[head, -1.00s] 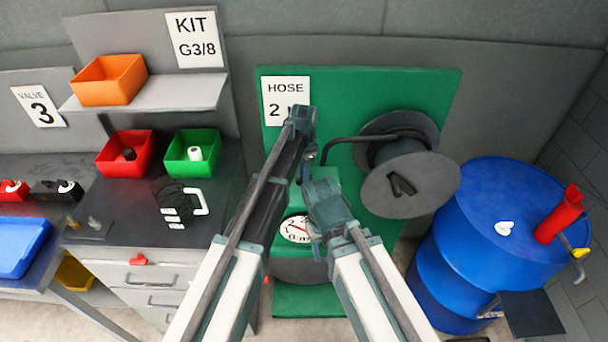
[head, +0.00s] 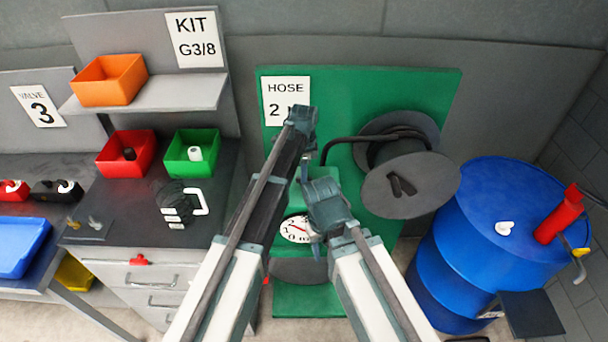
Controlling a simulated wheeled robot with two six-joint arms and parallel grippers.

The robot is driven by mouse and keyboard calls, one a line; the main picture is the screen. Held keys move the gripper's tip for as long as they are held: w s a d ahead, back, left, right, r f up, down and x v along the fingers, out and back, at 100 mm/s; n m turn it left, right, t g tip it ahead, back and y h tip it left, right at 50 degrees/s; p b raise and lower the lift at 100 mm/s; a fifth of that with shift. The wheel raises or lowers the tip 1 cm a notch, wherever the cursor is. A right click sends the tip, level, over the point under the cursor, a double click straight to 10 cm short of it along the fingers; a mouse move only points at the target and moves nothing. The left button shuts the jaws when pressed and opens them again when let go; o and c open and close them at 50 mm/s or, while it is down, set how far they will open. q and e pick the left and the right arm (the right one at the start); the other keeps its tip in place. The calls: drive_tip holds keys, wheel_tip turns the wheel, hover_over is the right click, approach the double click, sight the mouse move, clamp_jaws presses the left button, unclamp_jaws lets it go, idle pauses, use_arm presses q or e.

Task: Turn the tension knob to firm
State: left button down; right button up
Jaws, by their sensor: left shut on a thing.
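The green hose board (head: 436,92) stands in the middle with a "HOSE 2" sign (head: 285,98). My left gripper (head: 306,165) is in front of the board, just below and right of the sign. It is shut on a small part there that I take to be the tension knob; the gripper and arm hide the knob and its marks. My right gripper (head: 317,243) is lower, beside the round white dial (head: 295,229) with a red pointer. Its fingers are too small and covered to tell whether they are open.
A grey hose reel (head: 430,190) with a black hose (head: 345,143) sits right of the grippers. A blue drum (head: 490,215) with a red pump (head: 560,215) stands farther right. A bench with a red bin (head: 115,170) and a green bin (head: 180,170) is left.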

idle(0.3)
use_arm(q)
drive_tip(key=c, duration=0.8)
unclamp_jaws()
drive_tip(key=shift+c, duration=0.2)
drive_tip(key=shift+r, duration=0.1)
wheel_tip(320, 180, up, 14)
drive_tip(key=p, duration=1.4)
drive_tip(key=shift+f, duration=0.2)
